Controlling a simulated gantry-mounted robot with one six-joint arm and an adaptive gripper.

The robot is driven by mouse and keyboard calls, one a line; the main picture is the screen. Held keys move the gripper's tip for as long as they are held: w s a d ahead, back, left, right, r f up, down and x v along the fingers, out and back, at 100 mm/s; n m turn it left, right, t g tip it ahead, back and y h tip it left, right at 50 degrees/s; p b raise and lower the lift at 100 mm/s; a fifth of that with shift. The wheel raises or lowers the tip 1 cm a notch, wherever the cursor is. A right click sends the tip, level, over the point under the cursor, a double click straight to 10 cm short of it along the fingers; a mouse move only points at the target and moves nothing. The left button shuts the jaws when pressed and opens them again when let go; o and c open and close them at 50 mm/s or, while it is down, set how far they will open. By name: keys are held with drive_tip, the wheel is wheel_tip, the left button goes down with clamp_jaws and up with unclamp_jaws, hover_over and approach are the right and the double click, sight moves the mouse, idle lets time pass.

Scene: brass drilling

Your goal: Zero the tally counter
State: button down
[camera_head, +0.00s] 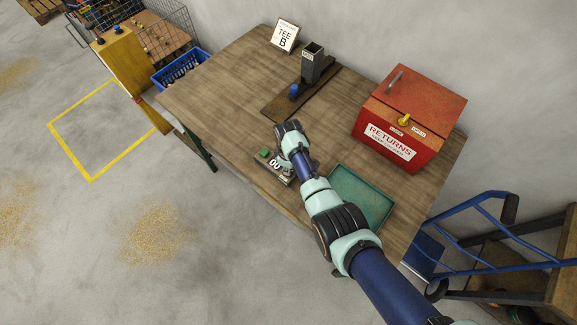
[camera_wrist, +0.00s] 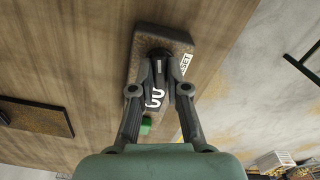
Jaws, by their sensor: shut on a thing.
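The tally counter (camera_head: 268,170) is a small dark box near the front edge of the wooden table, with a green button (camera_head: 264,153) and white number wheels. Zeros show on the wheels in the head view, partly covered by my arm. In the wrist view the counter (camera_wrist: 178,38) has a RESET label (camera_wrist: 185,64) beside a dark knob (camera_wrist: 159,52) at its end. My gripper (camera_wrist: 160,72) is closed on this knob, its fingertips on both sides. The fingers partly cover the number wheels (camera_wrist: 154,99). In the head view my gripper's fingertips are hidden behind my wrist.
A green tray (camera_head: 347,203) lies right of the counter. A red RETURNS box (camera_head: 386,147) stands at the right. A dark fixture (camera_head: 312,66) with a blue knob and a TEE B card (camera_head: 285,35) are at the back. The table's left part is clear.

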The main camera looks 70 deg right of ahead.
drive_tip(key=shift+n, duration=1)
drive_tip(key=c, duration=1.2)
unclamp_jaws()
drive_tip(key=shift+o, duration=0.2)
wheel_tip(320, 180, up, 12)
